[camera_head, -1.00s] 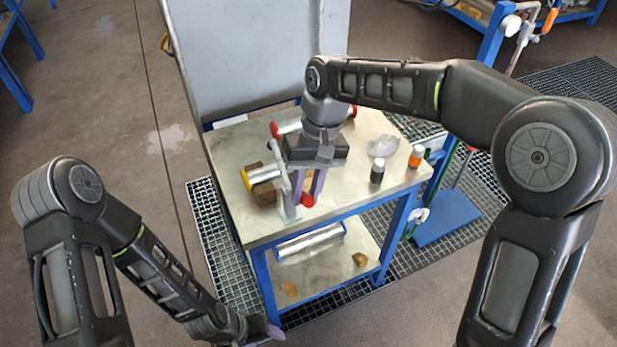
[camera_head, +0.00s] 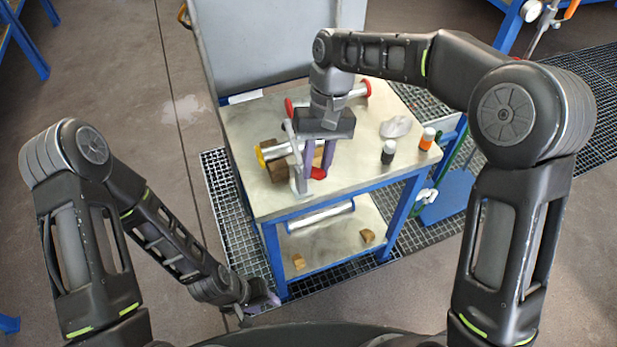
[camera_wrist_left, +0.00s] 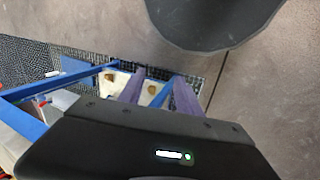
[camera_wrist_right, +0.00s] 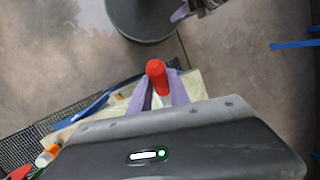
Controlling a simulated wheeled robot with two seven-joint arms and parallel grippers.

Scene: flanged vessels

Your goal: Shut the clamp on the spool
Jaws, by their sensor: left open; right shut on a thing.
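The spool (camera_head: 281,151) is a silver pipe with a yellow end, lying by wooden blocks on the metal-topped table. The clamp (camera_head: 299,178) stands beside it, a grey metal piece with an upright arm and a red-tipped handle (camera_head: 318,173). My right gripper (camera_head: 318,168) is over the table, its purple fingers shut on the red handle, which shows between them in the right wrist view (camera_wrist_right: 157,78). The gripper body hides part of the clamp and spool, so the clamp's seating cannot be told. My left gripper (camera_head: 268,303) is open and empty, low by the table's front left leg.
A red-capped pipe (camera_head: 355,90) lies at the table's back. The lower shelf (camera_head: 335,235) holds a pipe and wooden blocks. Open floor lies to the left.

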